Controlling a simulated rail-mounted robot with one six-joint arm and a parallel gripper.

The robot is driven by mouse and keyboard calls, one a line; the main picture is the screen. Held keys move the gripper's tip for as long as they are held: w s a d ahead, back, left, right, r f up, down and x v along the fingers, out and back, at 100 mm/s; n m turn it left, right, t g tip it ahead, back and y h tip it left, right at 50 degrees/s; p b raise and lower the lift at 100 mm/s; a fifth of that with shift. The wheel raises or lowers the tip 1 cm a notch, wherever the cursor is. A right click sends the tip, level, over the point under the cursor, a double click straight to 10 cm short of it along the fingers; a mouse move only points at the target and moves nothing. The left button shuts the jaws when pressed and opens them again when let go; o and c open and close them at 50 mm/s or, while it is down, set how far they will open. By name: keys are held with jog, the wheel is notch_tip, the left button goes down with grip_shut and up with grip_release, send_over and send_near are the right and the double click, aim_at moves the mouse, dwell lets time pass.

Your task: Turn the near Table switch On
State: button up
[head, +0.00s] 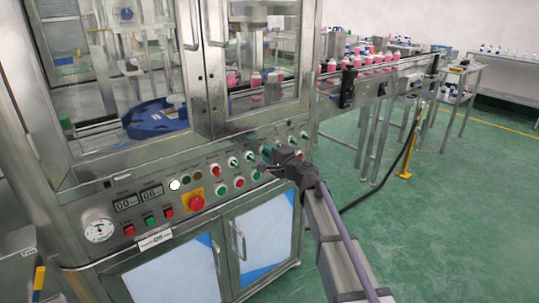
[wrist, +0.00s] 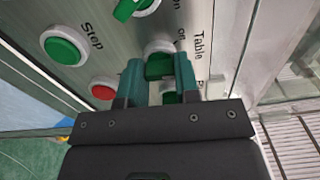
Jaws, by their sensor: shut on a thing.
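The Table switch (wrist: 159,66) is a green knob on a pale round base, beside the printed words "Table" and "On" in the wrist view. My gripper (wrist: 159,76) has its two teal fingers on either side of this knob and is shut on it. In the head view my gripper (head: 268,158) is at the right part of the control panel (head: 152,205), and it hides the switch there. The knob's exact turn angle is hard to tell, as the fingers and gripper body cover part of it.
The panel also carries a yellow-backed emergency stop (head: 194,202) and a gauge (head: 99,229). A conveyor (head: 375,68) with pink bottles runs off right. Green floor is open at right.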

jog(key=m, duration=0.5)
dwell(0.5)
jog(key=o, duration=0.9)
jog(key=shift+s, duration=0.1)
jog(key=v, duration=1)
jog(key=shift+s+d, duration=0.25)
